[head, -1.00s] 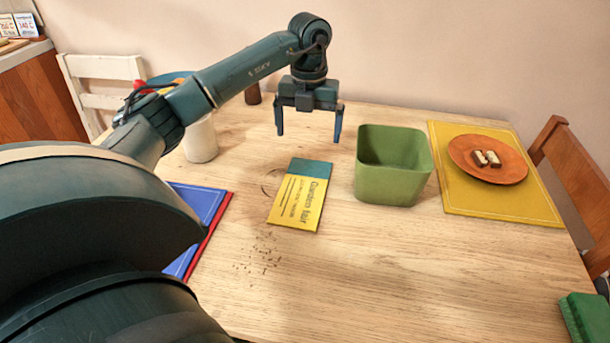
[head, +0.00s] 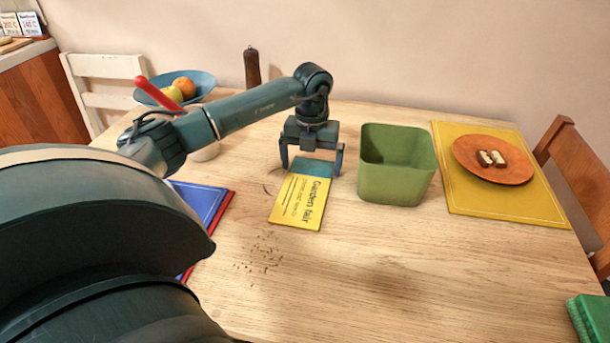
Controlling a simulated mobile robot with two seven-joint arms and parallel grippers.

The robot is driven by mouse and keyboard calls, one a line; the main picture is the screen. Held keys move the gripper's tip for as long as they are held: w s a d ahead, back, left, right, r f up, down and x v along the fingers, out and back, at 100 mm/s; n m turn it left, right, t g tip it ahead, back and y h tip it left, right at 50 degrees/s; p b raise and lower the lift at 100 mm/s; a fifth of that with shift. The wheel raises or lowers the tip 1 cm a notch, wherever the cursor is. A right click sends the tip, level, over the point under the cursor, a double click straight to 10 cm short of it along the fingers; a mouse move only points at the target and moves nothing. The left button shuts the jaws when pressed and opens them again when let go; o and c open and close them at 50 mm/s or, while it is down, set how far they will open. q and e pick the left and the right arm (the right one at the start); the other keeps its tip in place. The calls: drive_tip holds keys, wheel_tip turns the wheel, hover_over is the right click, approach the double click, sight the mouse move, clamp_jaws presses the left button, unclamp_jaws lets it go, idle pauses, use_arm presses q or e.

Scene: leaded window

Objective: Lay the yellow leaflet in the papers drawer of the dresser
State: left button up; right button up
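The yellow leaflet (head: 300,199) lies flat on the wooden table, with a teal band at its far end and printed text on the yellow part. My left gripper (head: 311,170) is open, fingers pointing down on either side of the leaflet's teal end. I cannot tell whether the fingertips touch the table. The leaflet is not held. My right gripper is not in view. No dresser drawer can be made out.
A green bin (head: 396,170) stands just right of the gripper. A yellow mat (head: 485,205) holds an orange plate (head: 508,171). A blue mat (head: 207,198) and a fruit bowl (head: 205,79) are at left. Crumbs (head: 262,253) lie in front of the leaflet; the table's front middle is clear.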

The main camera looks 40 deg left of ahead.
use_arm(q)
drive_tip(key=c, duration=0.7)
